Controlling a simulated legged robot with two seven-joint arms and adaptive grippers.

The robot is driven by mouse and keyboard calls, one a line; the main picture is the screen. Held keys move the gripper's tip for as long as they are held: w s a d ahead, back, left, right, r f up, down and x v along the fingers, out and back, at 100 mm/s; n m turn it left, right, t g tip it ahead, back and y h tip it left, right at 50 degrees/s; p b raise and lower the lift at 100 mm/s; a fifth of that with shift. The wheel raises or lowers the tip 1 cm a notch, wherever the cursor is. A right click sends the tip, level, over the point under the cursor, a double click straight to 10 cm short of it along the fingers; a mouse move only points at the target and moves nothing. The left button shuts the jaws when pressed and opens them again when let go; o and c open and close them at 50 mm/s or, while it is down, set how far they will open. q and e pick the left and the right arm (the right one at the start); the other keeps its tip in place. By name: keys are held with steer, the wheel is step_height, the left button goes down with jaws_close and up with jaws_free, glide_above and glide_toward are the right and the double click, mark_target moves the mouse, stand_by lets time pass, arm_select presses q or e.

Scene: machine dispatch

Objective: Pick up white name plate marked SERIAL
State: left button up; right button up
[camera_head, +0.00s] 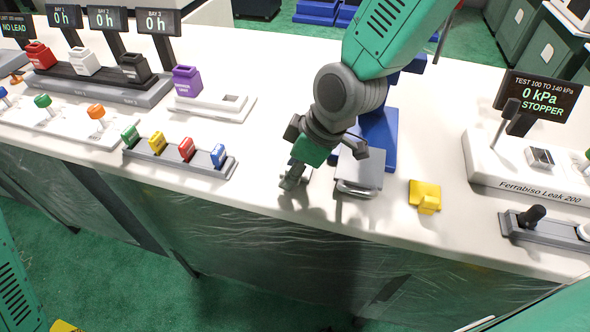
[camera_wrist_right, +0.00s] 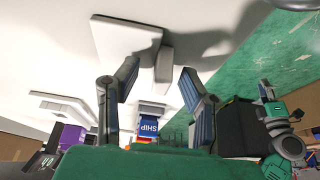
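A pale grey-white plate (camera_head: 362,171) with a raised tab lies near the table's front edge in the head view. In the right wrist view, a white plate with a tab (camera_wrist_right: 125,37) lies just beyond the fingertips. I cannot read SERIAL on it. My right gripper (camera_head: 323,170) is above the table beside the plate, with its fingers spread. In the wrist view, the right gripper (camera_wrist_right: 158,72) is open and empty, with the plate's tab ahead of the gap.
A yellow tabbed plate (camera_head: 425,196) lies to the right. The leak tester (camera_head: 520,165) stands farther right. A rack (camera_head: 170,160) of coloured blocks is to the left; its blue block (camera_wrist_right: 148,127) reads SHIP. A blue stand (camera_head: 380,135) is behind the gripper. The front edge is close.

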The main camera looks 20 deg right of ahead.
steer(key=shift+s, duration=0.1)
jaws_close()
